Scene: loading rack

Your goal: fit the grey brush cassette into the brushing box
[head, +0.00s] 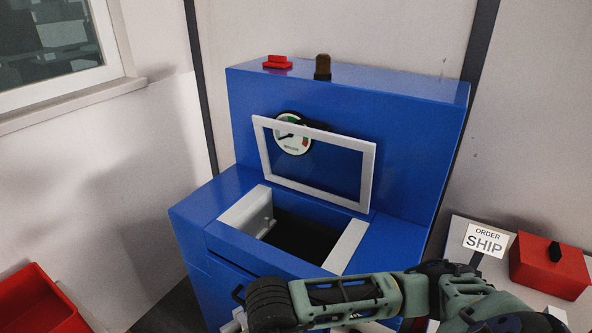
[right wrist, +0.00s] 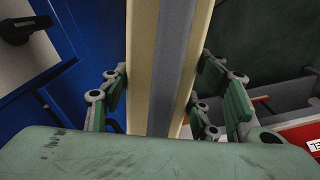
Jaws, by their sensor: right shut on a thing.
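The brushing box (head: 300,170) is a blue cabinet with an open, dark rectangular well (head: 300,238) in its top. White-grey pieces line the left and right ends of the well. Its white-framed clear lid (head: 318,190) stands raised behind the opening. My right gripper (right wrist: 168,95) is shut on a long piece with a grey middle band and cream sides, apparently the brush cassette (right wrist: 172,60). In the head view, my right arm crosses low in front of the box; its fingers and the cassette are mostly hidden or below the frame. My left gripper is not in view.
A gauge (head: 290,138) sits on the box's upright panel behind the lid. A red bin (head: 40,302) is at the lower left. The space above the well looks clear.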

